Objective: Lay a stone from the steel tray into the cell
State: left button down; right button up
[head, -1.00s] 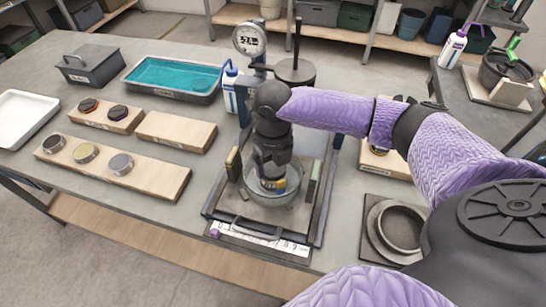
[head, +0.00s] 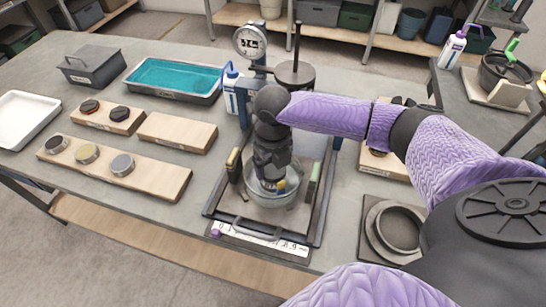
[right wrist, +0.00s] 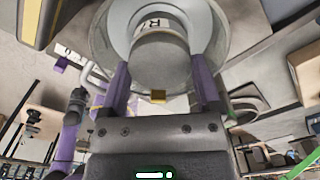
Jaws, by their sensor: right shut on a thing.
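My right gripper (head: 268,184) points straight down into the round, clear-walled cell (head: 288,197) on the lever frame. The cell's ring (right wrist: 222,45) surrounds the stone there. I cannot tell whether the stone touches the cell's floor. The steel tray is probably the dark-rimmed one with teal liquid (head: 172,76) at the back left; no stone is clear in it. My left gripper is out of view.
Two upright blocks (head: 234,165) (head: 314,180) flank the cell closely. A dial gauge (head: 250,42) and weight hanger (head: 295,74) stand behind. Wooden boards with tins (head: 86,153) lie left, a dark ring (head: 398,228) right. A white tray (head: 26,116) is far left.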

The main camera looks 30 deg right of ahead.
jog(key=o, duration=1.1)
